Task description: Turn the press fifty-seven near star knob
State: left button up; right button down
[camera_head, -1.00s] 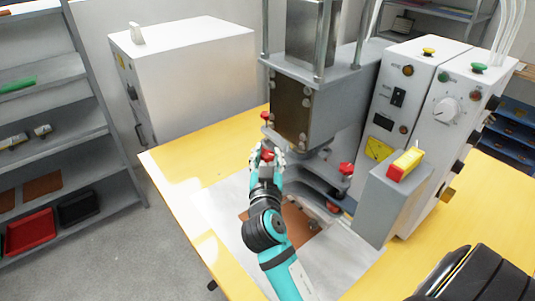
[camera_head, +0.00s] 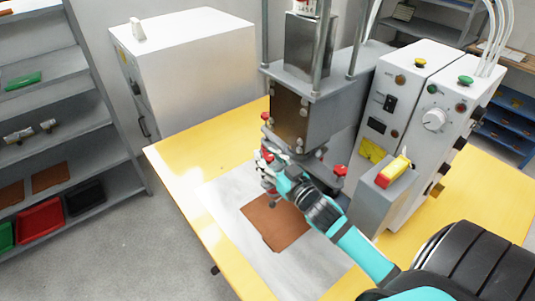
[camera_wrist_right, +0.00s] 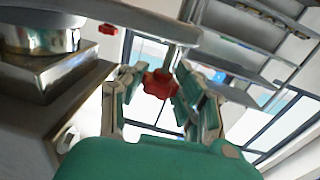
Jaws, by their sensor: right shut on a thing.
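The press (camera_head: 305,125) stands on the yellow table, with red star knobs around its lower part. My right gripper (camera_head: 267,167) is at the left side of the press. In the right wrist view a red star knob (camera_wrist_right: 158,84) on a metal stem sits between the two fingertips of this gripper (camera_wrist_right: 153,90), which is shut on it. In the head view this knob (camera_head: 268,155) is small and partly hidden by the fingers. Another red knob (camera_head: 341,170) is to the right, and one more (camera_head: 265,116) is further back. My left gripper is not in view.
A brown sheet (camera_head: 276,223) lies on a pale mat below my right arm. A grey box with a yellow and red switch (camera_head: 393,171) and white control cabinets (camera_head: 430,110) stand to the right.

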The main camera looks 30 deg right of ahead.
dwell(0.5)
jog(key=c, duration=0.9)
grip_release()
jog(key=s, duration=1.2)
jog(key=shift+d, duration=0.25)
